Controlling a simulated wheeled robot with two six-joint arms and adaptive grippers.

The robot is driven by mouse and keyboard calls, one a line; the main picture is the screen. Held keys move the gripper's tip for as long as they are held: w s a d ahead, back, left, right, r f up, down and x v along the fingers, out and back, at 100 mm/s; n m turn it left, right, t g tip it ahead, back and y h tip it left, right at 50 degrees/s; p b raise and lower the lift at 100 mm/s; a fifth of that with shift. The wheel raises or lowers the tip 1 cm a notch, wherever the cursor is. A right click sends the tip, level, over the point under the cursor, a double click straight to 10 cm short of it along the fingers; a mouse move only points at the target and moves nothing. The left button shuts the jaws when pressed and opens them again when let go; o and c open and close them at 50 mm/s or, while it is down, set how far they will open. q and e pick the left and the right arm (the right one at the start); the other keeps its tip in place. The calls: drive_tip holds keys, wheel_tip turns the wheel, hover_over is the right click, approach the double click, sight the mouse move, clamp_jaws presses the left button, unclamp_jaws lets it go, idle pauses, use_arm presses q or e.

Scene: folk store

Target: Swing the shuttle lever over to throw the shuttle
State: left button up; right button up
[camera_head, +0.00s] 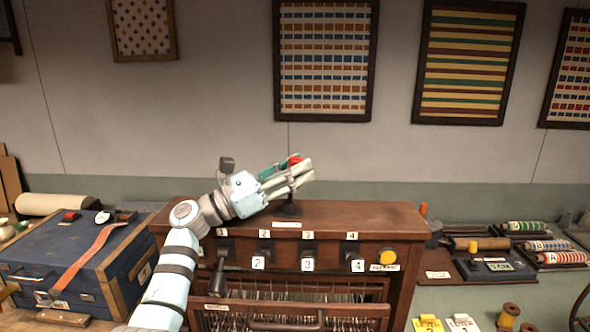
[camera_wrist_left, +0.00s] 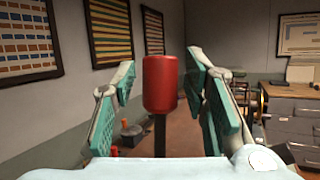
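The shuttle lever has a red cylindrical knob (camera_head: 295,160) and a dark base (camera_head: 289,209) on top of the brown wooden loom cabinet (camera_head: 350,216). My left gripper (camera_head: 303,172) reaches in from the left above the cabinet, with its fingers around the knob's height. In the left wrist view the red knob (camera_wrist_left: 160,82) stands upright on a dark stem (camera_wrist_left: 160,134) between the teal-padded fingers. The fingers are spread, with a clear gap on both sides of the knob. In the head view the fingers hide part of the lever. My right gripper is not in view.
The cabinet front has several small numbered levers and a yellow button (camera_head: 388,257). A blue case (camera_head: 75,262) with an orange strap stands at the left. Thread spools (camera_head: 548,245) lie on the right counter. Framed textiles (camera_head: 326,60) hang on the wall behind.

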use_arm(q)
drive_tip(key=v, duration=0.3)
drive_tip(key=shift+s+a+f, duration=0.1)
drive_tip(key=shift+a, duration=0.15)
drive_tip(key=s+a, duration=0.1)
drive_tip(key=a, duration=0.2)
drive_tip(key=s+a, duration=0.2)
drive_tip(key=a, duration=0.2)
drive_tip(key=s+a, duration=0.2)
drive_tip(key=a, duration=0.1)
drive_tip(key=shift+a, duration=0.25)
drive_tip(key=shift+d, duration=0.1)
